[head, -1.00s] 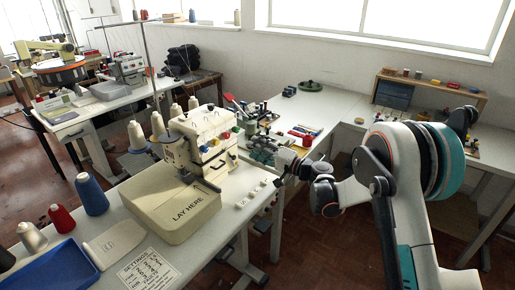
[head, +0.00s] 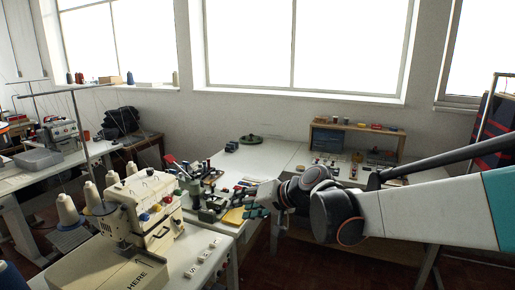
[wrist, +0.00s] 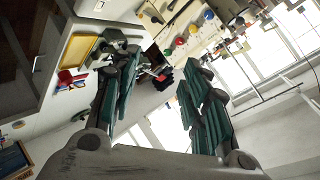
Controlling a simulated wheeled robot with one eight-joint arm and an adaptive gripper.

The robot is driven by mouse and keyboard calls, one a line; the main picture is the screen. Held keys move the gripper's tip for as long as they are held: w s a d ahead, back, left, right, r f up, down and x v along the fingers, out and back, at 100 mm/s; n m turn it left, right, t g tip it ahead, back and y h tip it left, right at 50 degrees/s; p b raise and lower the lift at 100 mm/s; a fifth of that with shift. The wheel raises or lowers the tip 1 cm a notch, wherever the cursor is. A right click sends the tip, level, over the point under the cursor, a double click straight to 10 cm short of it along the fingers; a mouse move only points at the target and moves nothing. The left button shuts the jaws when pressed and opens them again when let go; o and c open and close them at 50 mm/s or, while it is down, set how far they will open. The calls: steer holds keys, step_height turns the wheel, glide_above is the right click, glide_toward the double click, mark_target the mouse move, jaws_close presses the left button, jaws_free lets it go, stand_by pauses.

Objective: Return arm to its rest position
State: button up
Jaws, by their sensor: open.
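My gripper (head: 258,204) shows in the head view at the end of my arm, which reaches in from the right edge. Its teal fingers point left, in front of the far bench's near edge and to the right of the cream sewing machine (head: 150,210). In the wrist view my gripper (wrist: 160,70) has its two fingers spread apart with nothing between them. The cream machine with coloured knobs (wrist: 190,35) appears beyond the fingers at the top. The exact gap between the gripper and the bench is hard to tell.
The far bench (head: 270,155) holds small tools, a yellow tray (head: 235,217) and a wooden shelf unit (head: 355,142). Thread cones (head: 68,210) stand behind the machine. White labelled blocks (head: 203,257) lie on the near table. Open floor (head: 300,275) shows below my arm.

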steer(key=s+d+f+h, duration=0.2)
steer(key=s+d+h, duration=0.2)
steer(key=s+d, duration=0.8)
steer(key=s+d+f+h, duration=0.3)
steer(key=s+d+h, duration=0.2)
steer(key=s+d, duration=0.6)
steer(key=s, duration=0.4)
steer(key=shift+s+d+h, duration=0.3)
steer(key=shift+s+d, duration=0.1)
